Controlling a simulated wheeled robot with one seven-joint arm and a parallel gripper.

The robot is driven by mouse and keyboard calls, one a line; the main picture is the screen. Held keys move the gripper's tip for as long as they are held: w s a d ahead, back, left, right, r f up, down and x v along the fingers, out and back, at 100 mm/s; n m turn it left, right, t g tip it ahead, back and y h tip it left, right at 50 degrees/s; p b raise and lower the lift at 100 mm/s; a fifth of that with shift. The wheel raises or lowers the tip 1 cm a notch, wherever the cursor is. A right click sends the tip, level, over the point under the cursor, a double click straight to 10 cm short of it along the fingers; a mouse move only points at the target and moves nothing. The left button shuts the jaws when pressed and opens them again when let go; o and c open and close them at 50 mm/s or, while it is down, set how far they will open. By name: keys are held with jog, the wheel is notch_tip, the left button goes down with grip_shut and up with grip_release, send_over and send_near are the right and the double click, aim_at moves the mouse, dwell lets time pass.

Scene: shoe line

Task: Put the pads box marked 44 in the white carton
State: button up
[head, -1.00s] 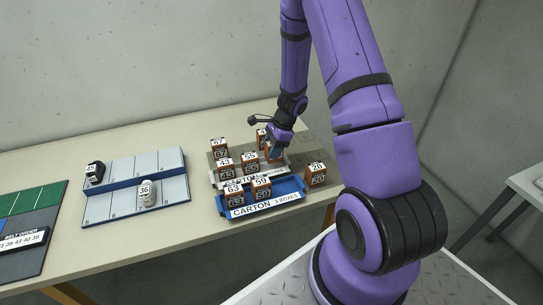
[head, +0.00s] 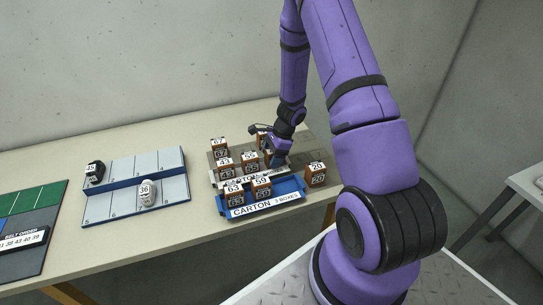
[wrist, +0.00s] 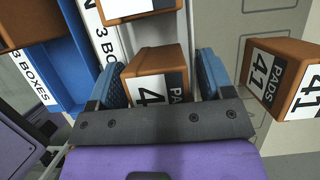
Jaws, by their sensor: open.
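My gripper (wrist: 160,85) is open, its two blue fingers on either side of a brown pads box (wrist: 155,68). A 4 shows on that box's label; the rest is hidden by my gripper. In the head view my gripper (head: 277,159) is low at the right end of the white carton (head: 218,184), mostly covering this box. The white carton's label strip (wrist: 112,42) runs just left of the box in the wrist view. I cannot tell whether the box rests inside the carton. Boxes marked 43 (head: 225,172) and 55 (head: 250,168) stand at the carton.
The blue carton (head: 237,212) in front holds boxes 63 (head: 236,199) and 59 (head: 262,193). Box 20 (head: 316,180) stands to the right, box 67 (head: 219,154) behind. A box marked 41 (wrist: 282,82) is close right of my fingers. A divided rack (head: 165,190) lies left.

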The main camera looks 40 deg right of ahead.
jog(key=shift+r, duration=0.1)
jog(key=v, duration=1.2)
jog(key=s+a+r+n, duration=0.1)
jog(key=a+r+n, duration=0.2)
jog(key=r, duration=0.4)
jog(key=s+a+r+n, duration=0.1)
jog(key=a+r+n, duration=0.25)
jog(key=r, duration=0.25)
jog(key=s+a+r+n+t+h, duration=0.1)
jog(key=s+a+r+n, duration=0.45)
jog(key=r, duration=0.25)
jog(key=s+a+r+n+t+h, duration=0.1)
jog(key=s+a+r+n, duration=0.3)
jog(key=s+r, duration=0.35)
jog(key=s+a+r+n+t+h, duration=0.1)
jog(key=s+r+n, duration=0.3)
jog(key=s, duration=0.6)
jog(key=shift+s+a+n+t+h, duration=0.2)
jog(key=shift+n+t+h, duration=0.3)
jog(key=shift+n+h, duration=0.1)
